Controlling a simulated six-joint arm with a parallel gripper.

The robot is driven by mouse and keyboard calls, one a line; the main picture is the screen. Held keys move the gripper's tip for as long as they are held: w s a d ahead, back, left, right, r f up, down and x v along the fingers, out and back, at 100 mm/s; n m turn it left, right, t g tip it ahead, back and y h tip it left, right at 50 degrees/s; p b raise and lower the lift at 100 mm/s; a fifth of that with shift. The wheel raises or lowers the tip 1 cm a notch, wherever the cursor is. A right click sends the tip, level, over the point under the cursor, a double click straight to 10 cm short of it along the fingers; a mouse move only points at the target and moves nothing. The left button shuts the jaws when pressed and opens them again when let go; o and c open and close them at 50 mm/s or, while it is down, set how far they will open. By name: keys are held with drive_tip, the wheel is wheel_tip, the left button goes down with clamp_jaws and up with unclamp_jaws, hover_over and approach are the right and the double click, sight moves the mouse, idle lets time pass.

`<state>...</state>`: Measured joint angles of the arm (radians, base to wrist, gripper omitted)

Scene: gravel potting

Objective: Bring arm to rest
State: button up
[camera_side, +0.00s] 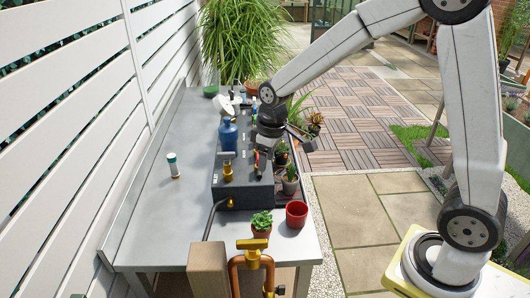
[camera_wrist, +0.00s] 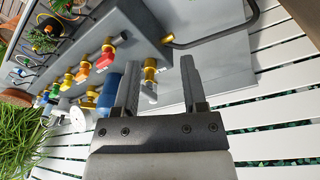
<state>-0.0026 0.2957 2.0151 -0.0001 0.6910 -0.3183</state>
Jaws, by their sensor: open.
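My gripper (camera_wrist: 160,75) shows in the wrist view with its two dark fingers well apart and nothing between them. Behind the fingers lies a grey box (camera_wrist: 135,30) with a row of brass valves with red, yellow and blue handles. In the side view the dark end of my arm is over the right part of the grey box (camera_side: 232,193) on the bench. The fingers are hard to make out there. My arm is bent, reaching from its base at the right.
A red pot (camera_side: 297,214) and a potted succulent (camera_side: 261,223) stand at the bench's front. A white tube with a green cap (camera_side: 173,165) stands on the clear left side of the bench (camera_side: 160,215). A white slatted fence (camera_side: 80,110) borders the left.

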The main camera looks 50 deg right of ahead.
drive_tip(key=s+f+m+t, duration=0.1)
drive_tip(key=s+f+m, duration=0.2)
drive_tip(key=s, duration=1)
drive_tip(key=shift+s+f+m, duration=0.3)
